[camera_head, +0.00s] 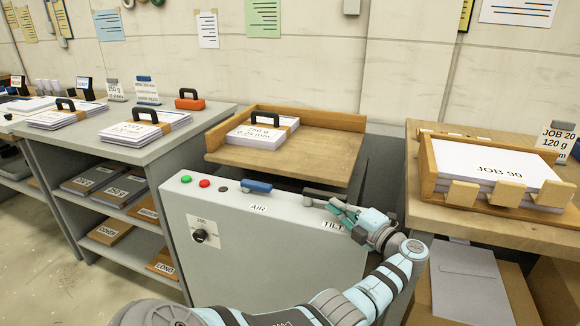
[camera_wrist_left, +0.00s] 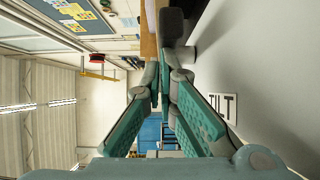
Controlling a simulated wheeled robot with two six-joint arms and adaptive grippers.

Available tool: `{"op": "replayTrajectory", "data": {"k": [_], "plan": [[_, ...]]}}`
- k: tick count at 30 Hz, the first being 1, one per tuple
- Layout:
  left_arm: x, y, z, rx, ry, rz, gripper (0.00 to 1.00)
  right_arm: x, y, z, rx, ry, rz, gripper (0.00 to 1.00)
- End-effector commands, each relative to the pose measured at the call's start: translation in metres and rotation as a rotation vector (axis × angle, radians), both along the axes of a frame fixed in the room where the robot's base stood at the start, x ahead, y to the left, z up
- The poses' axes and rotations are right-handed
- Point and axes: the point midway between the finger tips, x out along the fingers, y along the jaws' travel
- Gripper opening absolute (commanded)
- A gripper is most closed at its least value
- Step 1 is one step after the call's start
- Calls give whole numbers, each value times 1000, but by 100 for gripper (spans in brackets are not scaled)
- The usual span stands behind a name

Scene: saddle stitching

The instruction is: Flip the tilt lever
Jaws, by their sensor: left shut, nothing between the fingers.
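The dark grey tilt lever (camera_head: 320,194) lies along the top of the grey machine cabinet (camera_head: 255,250), just above the TILT label (camera_head: 332,225). My left gripper (camera_head: 337,207) reaches in from the right side of the cabinet, with its fingertips beside the lever. In the left wrist view, the fingers of the gripper (camera_wrist_left: 164,82) come together with nothing held. The dark rounded end of the lever (camera_wrist_left: 172,24) shows just beyond the fingertips. I cannot tell whether they touch it. The TILT label (camera_wrist_left: 223,107) is to the right of the fingers. My right gripper is out of view.
A blue lever (camera_head: 257,186) marked AIR sits left of the tilt lever, with green and red buttons nearby. A wooden table (camera_head: 300,160) with a paper stack stands behind. A wooden tray (camera_head: 431,170) of JOB 90 sheets is on the right bench.

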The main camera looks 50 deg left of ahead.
Motion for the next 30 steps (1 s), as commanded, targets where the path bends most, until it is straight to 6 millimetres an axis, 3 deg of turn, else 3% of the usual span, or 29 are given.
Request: {"op": "replayTrajectory", "data": {"k": [19,30], "plan": [[3,1,9,6,-10,-8,0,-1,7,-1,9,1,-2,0],[-1,0,76,6,-13,-4,0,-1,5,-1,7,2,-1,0]]}}
